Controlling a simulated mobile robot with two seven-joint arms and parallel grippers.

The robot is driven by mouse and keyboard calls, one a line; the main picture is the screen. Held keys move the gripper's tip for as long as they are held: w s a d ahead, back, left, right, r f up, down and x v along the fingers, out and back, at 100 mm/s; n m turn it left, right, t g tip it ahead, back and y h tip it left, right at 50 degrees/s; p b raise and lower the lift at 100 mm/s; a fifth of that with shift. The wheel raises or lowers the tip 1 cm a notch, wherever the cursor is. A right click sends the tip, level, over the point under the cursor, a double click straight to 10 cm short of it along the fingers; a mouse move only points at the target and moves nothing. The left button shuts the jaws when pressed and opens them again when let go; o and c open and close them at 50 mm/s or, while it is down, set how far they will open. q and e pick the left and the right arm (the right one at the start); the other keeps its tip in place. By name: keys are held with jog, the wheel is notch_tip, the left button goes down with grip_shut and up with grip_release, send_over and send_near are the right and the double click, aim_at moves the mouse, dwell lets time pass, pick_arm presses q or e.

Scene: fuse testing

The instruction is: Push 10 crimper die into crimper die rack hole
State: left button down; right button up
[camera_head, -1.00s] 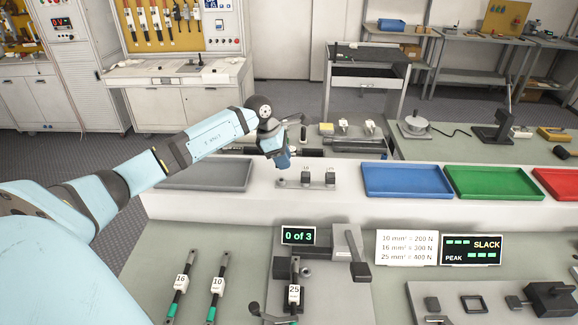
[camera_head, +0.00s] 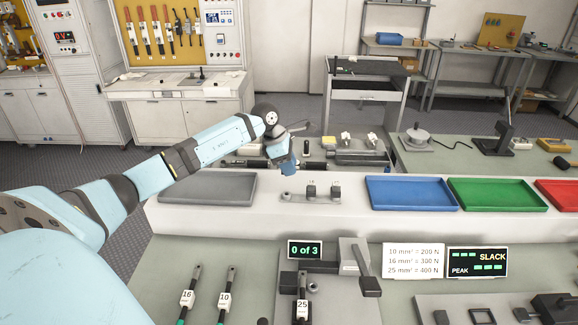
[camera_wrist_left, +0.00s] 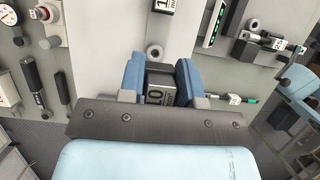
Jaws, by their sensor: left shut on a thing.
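My left gripper (camera_head: 289,168) is above the left end of the crimper die rack (camera_head: 298,198), at the raised shelf. In the left wrist view its two blue fingers (camera_wrist_left: 160,78) are shut on the dark 10 crimper die (camera_wrist_left: 158,96), whose "10" label faces the camera. In that view a round rack hole (camera_wrist_left: 154,51) shows just beyond the fingertips, apart from the die. Two other dies, one left (camera_head: 311,192) and one right (camera_head: 335,192), stand on the rack. The held die is hidden in the head view. My right gripper is not in view.
A grey tray (camera_head: 165,187) lies left of the rack; blue (camera_head: 410,205) and green (camera_head: 495,206) trays lie to its right. Tagged cables (camera_head: 224,300) and a crimping fixture (camera_head: 352,256) are on the front bench. The "0 of 3" display (camera_head: 305,250) stands below the rack.

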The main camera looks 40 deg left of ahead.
pick_arm(q)
jog(key=shift+f+b, duration=1.85)
jog(key=shift+f, duration=0.95)
jog(key=shift+f, duration=0.15)
jog(key=shift+f, duration=0.5)
jog(key=shift+f, duration=0.2)
jog(key=shift+f, duration=0.45)
dwell(0.5)
jog(key=c, duration=0.7)
grip_release()
jog(key=shift+c, duration=0.2)
